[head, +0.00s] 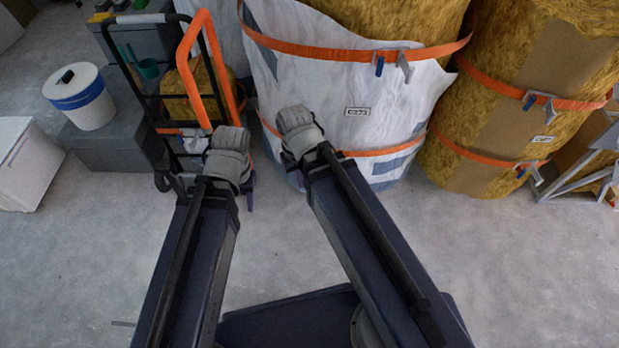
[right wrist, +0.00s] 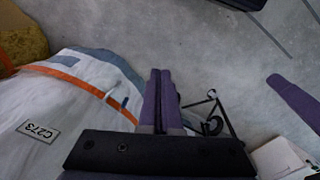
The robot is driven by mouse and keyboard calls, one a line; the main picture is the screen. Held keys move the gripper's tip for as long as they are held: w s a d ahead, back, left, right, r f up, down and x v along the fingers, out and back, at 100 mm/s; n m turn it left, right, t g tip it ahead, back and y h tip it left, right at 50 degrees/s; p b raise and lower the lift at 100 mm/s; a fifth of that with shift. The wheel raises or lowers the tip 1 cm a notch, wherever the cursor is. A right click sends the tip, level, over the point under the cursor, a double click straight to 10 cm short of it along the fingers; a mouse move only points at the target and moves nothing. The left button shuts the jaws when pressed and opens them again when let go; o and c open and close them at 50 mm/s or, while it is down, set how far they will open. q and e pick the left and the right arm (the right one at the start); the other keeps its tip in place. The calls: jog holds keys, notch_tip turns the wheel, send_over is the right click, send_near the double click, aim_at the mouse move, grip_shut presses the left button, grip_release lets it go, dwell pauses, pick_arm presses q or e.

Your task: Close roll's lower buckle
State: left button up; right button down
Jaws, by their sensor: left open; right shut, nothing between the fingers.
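The white-wrapped roll (head: 345,90) stands upright, with an orange lower strap (head: 385,151) around it. In the right wrist view the roll (right wrist: 80,145) appears upside down with its label C273. The lower buckle (right wrist: 113,87) shows there as a small grey piece standing out from the strap; in the head view my right wrist hides it. My right gripper (right wrist: 160,88) is shut and empty beside the buckle, apart from it as far as I can tell. My left gripper (right wrist: 296,100) is open and empty, away from the roll; only one purple finger shows.
The roll's upper strap has a buckle (head: 403,64) with a blue part. An orange-handled hand truck (head: 192,75) stands close behind my left gripper. A white bucket (head: 83,98) is at left. The front floor is clear.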

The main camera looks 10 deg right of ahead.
jog(key=w+d+f+m+h+b, duration=0.1)
jog(key=w+f+b, duration=0.2)
jog(key=f+b, duration=0.4)
jog(key=w+d+f+m+t+h+b, duration=0.1)
jog(key=w+d+f+b, duration=0.1)
jog(key=w+f+b, duration=0.35)
jog(key=w+d+f+m+b, duration=0.1)
jog(key=w+f+b, duration=0.1)
jog(key=f+b, duration=0.65)
jog(key=w+a+r+m+t+h, duration=0.1)
jog(key=w+a+r+t+h, duration=0.1)
jog(key=w, duration=0.5)
jog(key=a+r+h, duration=0.1)
jog(key=a, duration=0.1)
jog(key=shift+a+r+m+t+h+p, duration=0.2)
jog(key=shift+a+m+t+h+p, duration=0.1)
jog(key=shift+m+h+p, duration=0.1)
jog(key=shift+f, duration=0.1)
jog(key=w+d+f+b, duration=0.2)
jog(key=d+f+b, duration=0.5)
jog(key=d+b, duration=0.1)
jog(key=shift+w+d+f, duration=0.35)
jog(key=shift+d+f, duration=0.05)
jog(key=shift+d, duration=0.15)
